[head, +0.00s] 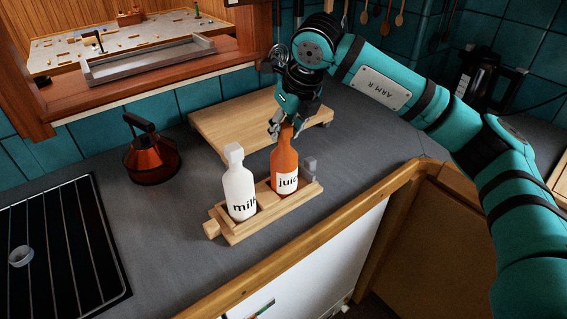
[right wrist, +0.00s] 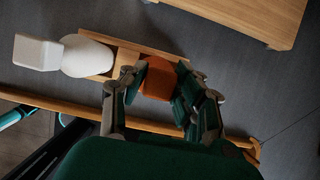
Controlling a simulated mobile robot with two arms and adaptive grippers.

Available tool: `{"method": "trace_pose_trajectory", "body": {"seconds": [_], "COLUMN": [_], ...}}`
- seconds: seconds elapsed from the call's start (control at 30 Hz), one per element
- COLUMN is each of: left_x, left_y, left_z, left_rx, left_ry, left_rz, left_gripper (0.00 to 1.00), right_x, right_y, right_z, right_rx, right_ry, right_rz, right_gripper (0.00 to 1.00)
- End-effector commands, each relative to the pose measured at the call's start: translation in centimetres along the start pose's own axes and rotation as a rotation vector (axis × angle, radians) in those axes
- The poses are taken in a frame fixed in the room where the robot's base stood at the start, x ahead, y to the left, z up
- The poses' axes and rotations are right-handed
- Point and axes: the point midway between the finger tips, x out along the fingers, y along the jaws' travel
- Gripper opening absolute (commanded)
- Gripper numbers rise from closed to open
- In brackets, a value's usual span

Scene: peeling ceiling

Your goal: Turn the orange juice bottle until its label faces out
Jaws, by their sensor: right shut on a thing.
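The orange juice bottle (head: 284,164) stands upright in the right part of a small wooden rack (head: 237,236) on the counter. Its white label reads "juic" and sits toward the right of its visible side, the end of the word cut off by the bottle's edge. My right gripper (head: 283,126) comes down from above and is shut on the bottle's top. The right wrist view shows the fingers on both sides of the orange cap (right wrist: 160,78). A white milk bottle (head: 239,190) stands beside it in the rack's left part. My left gripper is not in view.
A wooden board (head: 240,125) lies behind the rack. A red-brown kettle (head: 150,157) stands at the left back, and a black hob (head: 60,250) with a small white ring is at the far left. The counter's wooden front edge (head: 330,222) runs close in front.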

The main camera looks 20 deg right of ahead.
Motion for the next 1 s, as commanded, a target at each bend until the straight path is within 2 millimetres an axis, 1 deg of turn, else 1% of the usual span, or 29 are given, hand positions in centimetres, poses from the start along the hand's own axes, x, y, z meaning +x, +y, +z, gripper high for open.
{"method": "trace_pose_trajectory", "body": {"seconds": [0.13, 0.17, 0.3, 0.37, 0.83, 1.0], "left_x": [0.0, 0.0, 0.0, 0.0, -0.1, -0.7], "left_y": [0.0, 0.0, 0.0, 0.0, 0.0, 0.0], "left_z": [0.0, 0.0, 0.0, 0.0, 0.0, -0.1], "left_rx": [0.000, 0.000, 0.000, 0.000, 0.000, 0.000], "left_ry": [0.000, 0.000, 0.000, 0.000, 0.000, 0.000], "left_rz": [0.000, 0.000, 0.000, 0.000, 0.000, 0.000], "left_gripper": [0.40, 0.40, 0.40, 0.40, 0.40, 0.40], "right_x": [-0.1, -0.1, 0.0, 0.0, 0.0, -1.0], "right_y": [0.0, 0.0, 0.0, 0.0, 0.0, 0.0], "right_z": [0.0, 0.0, 0.0, 0.0, 0.0, 0.4], "right_rx": [0.000, 0.000, 0.000, 0.000, 0.000, 0.000], "right_ry": [-0.001, -0.001, -0.001, 0.000, 0.001, 0.000], "right_rz": [0.000, 0.000, 0.000, 0.000, 0.000, 0.000], "right_gripper": [0.04, 0.30, 0.49, 0.56, 0.56, 0.56]}}
